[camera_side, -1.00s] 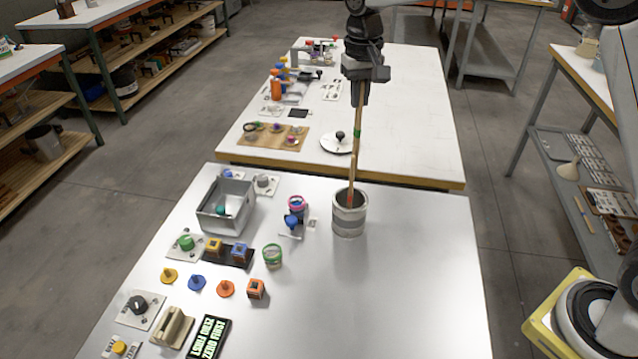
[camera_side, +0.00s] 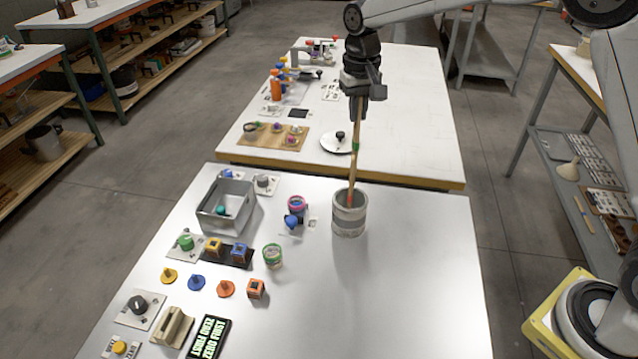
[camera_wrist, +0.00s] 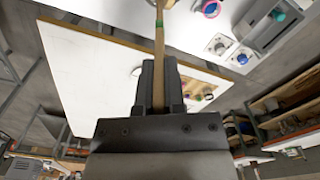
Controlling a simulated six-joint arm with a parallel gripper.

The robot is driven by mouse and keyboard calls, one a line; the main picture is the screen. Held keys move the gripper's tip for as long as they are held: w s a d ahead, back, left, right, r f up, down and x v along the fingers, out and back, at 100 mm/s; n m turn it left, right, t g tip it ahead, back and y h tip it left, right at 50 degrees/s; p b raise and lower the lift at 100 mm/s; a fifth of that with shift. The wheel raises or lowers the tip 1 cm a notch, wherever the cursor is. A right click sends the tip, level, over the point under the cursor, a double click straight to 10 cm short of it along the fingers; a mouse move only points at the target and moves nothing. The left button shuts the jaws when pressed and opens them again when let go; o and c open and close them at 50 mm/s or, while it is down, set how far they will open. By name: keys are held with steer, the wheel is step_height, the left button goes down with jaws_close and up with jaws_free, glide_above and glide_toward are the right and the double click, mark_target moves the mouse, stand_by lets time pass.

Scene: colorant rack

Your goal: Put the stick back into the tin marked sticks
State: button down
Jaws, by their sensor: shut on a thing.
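The wooden stick (camera_side: 355,135) has a green band near its middle and a reddish lower end. My gripper (camera_side: 357,112) is shut on its upper part, and the stick hangs close to upright. Its lower end is inside the mouth of the grey banded tin (camera_side: 349,221), which stands upright on the near table. I cannot tell whether the tip touches the tin's bottom. In the wrist view the stick (camera_wrist: 159,50) runs up from between the jaws of my gripper (camera_wrist: 158,85), with the green band showing. No marking on the tin is readable.
Left of the tin are a blue-topped piece (camera_side: 293,220), a green-rimmed cup (camera_side: 272,256) and a grey metal box (camera_side: 226,205). Pegs, knobs and a black sign (camera_side: 209,338) lie at front left. The table right of the tin is clear.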

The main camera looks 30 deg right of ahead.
mark_target(354, 151)
steer(key=shift+f, duration=5.05)
steer(key=shift+f, duration=0.1)
steer(key=c, duration=0.6)
jaws_free()
steer(key=shift+c, duration=0.2)
step_height(354, 151, up, 8)
steer(key=shift+s+f, duration=0.1)
steer(key=s+d+f+n+t, duration=0.1)
steer(key=s+f, duration=0.1)
steer(key=s, duration=0.5)
steer(key=s+d+f+n, duration=0.1)
steer(key=s+d+f, duration=0.1)
steer(key=s, duration=0.6)
steer(key=s+d+f+n+t, duration=0.1)
steer(key=s+f, duration=0.1)
steer(key=s, duration=0.6)
steer(key=shift+s+d+f+t, duration=0.15)
steer(key=shift+d+f+t, duration=0.15)
steer(key=shift+d+f, duration=0.05)
